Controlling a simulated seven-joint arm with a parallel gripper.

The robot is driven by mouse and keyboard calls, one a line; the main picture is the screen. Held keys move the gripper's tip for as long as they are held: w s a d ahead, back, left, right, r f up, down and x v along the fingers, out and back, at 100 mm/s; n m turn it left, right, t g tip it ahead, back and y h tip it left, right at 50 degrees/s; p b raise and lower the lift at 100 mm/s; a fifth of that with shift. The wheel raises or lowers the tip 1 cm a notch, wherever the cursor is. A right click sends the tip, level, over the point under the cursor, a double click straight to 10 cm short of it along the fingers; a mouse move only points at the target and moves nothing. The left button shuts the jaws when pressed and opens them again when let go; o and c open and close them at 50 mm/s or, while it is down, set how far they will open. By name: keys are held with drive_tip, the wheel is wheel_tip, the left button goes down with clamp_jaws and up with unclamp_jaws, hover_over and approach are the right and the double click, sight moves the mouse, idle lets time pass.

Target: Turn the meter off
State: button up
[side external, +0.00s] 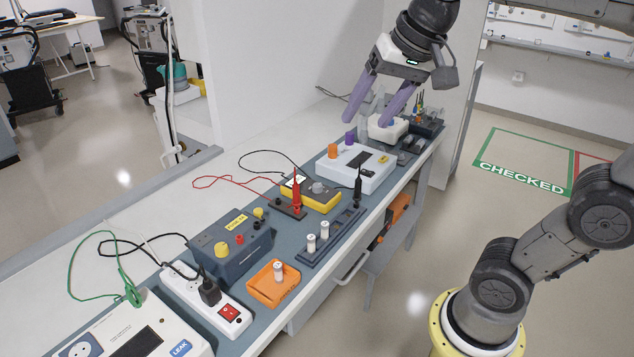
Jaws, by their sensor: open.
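A yellow-edged meter (311,195) lies on the bench mat near the middle of the side external view. It has a grey dial (319,188) on its face; the dial's setting is too small to read. My gripper (367,121) has two purple fingers, spread apart and empty. It is above the bench, farther back and to the right of the meter, over the area of a white device.
A white device (375,178) with orange and purple knobs sits just behind the meter. In front are a dark blue box (237,250), an orange tray (262,290), a power strip (184,289) with a red switch, and a white LEAK tester (190,342). Bare bench lies left.

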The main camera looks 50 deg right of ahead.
drive_tip(key=w+d+r+m, duration=0.2)
drive_tip(key=w, duration=0.5)
drive_tip(key=m+g, duration=0.6)
drive_tip(key=m, duration=0.2)
hover_over(317, 185)
wheel_tip(317, 185, down, 26)
wheel_tip(317, 185, down, 13)
drive_tip(key=shift+f, duration=0.2)
clamp_jaws()
